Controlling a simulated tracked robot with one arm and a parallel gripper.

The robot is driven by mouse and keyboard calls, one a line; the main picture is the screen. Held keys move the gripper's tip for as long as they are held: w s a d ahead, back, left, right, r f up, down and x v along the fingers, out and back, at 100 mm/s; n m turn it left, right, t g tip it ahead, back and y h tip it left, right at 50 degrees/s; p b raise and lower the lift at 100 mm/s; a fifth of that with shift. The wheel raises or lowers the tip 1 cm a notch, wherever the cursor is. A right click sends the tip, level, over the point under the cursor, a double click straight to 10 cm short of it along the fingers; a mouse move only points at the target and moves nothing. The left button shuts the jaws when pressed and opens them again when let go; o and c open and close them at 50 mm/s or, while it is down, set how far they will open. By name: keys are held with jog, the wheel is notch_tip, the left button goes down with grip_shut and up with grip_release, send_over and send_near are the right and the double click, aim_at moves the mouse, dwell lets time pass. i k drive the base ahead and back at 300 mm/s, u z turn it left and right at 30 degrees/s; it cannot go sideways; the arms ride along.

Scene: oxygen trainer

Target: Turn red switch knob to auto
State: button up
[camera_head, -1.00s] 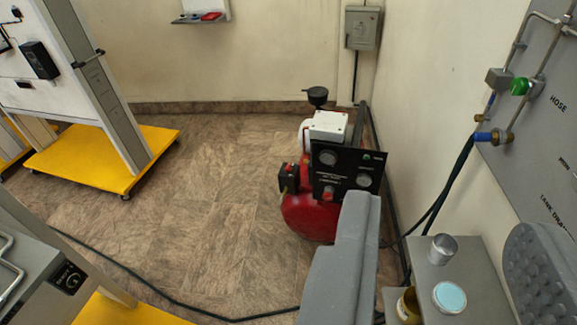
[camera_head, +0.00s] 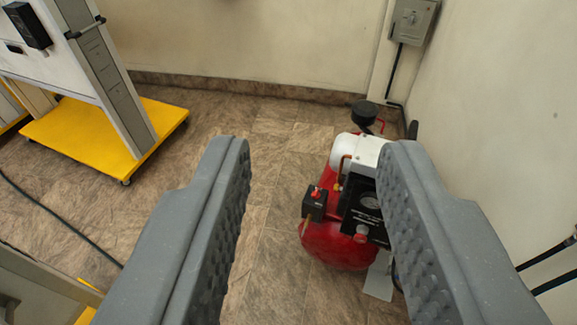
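The red switch knob (camera_head: 316,191) sits on top of a small black switch box (camera_head: 314,205) on the near left side of the red compressor (camera_head: 330,247). The knob is small, and its setting cannot be read. My gripper (camera_head: 315,165) is open and empty, its two grey ridged fingers spread wide in the foreground. The switch box shows in the gap between the fingers, nearer the right one, and lies beyond them. The right finger hides part of the compressor and its black gauge panel (camera_head: 362,205).
A white panel stand on a yellow wheeled base (camera_head: 70,135) stands at left. A grey wall box (camera_head: 411,20) hangs at the upper right. A black cable (camera_head: 60,220) lies on the floor at left.

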aim_at(316, 194)
jog(key=z, duration=0.1)
jog(key=i, duration=1.3)
jog(key=z, duration=0.5)
